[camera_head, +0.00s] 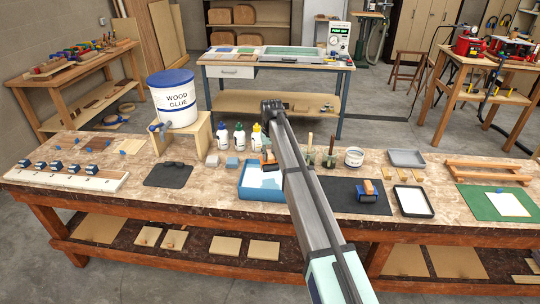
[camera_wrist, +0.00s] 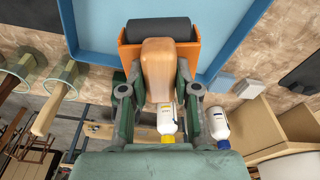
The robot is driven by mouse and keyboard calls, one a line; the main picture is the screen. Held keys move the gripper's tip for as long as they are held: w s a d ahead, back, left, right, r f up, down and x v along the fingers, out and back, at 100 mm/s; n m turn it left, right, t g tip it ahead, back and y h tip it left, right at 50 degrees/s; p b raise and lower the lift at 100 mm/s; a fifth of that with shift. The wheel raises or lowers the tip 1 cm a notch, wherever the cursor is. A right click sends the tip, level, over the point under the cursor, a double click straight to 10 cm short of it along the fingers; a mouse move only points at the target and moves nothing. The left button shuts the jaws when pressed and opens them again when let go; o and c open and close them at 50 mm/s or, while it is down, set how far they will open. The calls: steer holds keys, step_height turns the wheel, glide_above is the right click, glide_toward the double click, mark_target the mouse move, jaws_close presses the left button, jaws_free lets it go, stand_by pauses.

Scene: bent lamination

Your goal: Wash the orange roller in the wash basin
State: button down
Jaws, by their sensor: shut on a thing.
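The orange roller (camera_wrist: 158,38) has an orange frame, a dark cylinder and a wooden handle. My gripper (camera_wrist: 158,92) is shut on its handle in the wrist view. In the head view the orange roller (camera_head: 269,160) shows beside my arm, at the back part of the wash basin. The wash basin (camera_head: 259,195) is a blue tray with a pale inside on the bench; its blue wall also shows in the wrist view (camera_wrist: 85,30). The roller overlaps the basin's edge in the wrist view. I cannot tell whether it touches the basin. My arm hides the basin's right side.
Several bottles (camera_head: 239,136) stand behind the basin. A glue bucket (camera_head: 173,98) on a wooden stand is to the left. Brushes in jars (camera_head: 330,158) stand to the right. A blue roller (camera_head: 367,191) lies on a dark mat (camera_head: 343,202). A black mat (camera_head: 168,175) lies left.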

stand_by(0.6)
steer(key=shift+r+p, duration=1.15)
steer(key=shift+r, duration=1.35)
